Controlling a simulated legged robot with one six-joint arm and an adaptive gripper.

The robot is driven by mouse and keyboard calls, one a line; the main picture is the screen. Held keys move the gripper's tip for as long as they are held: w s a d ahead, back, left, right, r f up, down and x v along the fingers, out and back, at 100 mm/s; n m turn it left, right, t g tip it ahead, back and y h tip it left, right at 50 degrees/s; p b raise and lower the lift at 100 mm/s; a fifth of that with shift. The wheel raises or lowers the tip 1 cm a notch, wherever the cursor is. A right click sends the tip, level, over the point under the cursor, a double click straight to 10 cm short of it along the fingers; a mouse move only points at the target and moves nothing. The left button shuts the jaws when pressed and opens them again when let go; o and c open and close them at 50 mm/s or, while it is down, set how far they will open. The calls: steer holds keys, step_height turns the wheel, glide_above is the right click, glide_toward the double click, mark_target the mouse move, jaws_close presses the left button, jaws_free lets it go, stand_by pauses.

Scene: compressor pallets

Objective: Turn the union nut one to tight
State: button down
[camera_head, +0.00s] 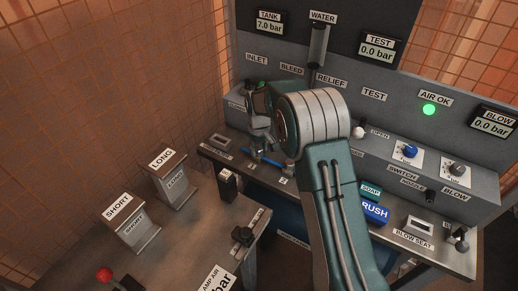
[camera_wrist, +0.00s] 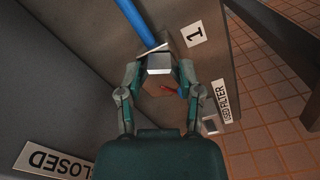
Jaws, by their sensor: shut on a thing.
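Union nut one is the silver, faceted piece (camera_wrist: 158,64) at the end of the blue pipe (camera_wrist: 138,20) in the wrist view. It lies beside the label "1" (camera_wrist: 194,35). My gripper (camera_wrist: 159,72) has one finger on each side of the nut and is shut on it. A small red and blue part shows below the nut, between the fingers. In the head view the blue pipe (camera_head: 262,159) lies low on the bench, left of my arm. My gripper (camera_head: 258,132) is above it, partly covered by my arm, and the nut cannot be made out there.
A grey panel (camera_head: 288,90) with gauges and labels stands behind. A "CLOSED" label (camera_wrist: 55,160) is at the wrist view's lower left and a "USED FILTER" label (camera_wrist: 227,102) at right. The "SHORT" (camera_head: 131,222) and "LONG" (camera_head: 173,178) stands are at left.

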mark_target(257, 149)
steer(key=m, duration=0.5)
steer(key=shift+s+a+f+m, duration=0.1)
steer(key=shift+f+m, duration=0.05)
steer(key=shift+m, duration=0.15)
stand_by(0.4)
steer(key=shift+c, duration=1.3)
jaws_free()
steer(key=shift+a, duration=0.1)
step_height(257, 149, up, 12)
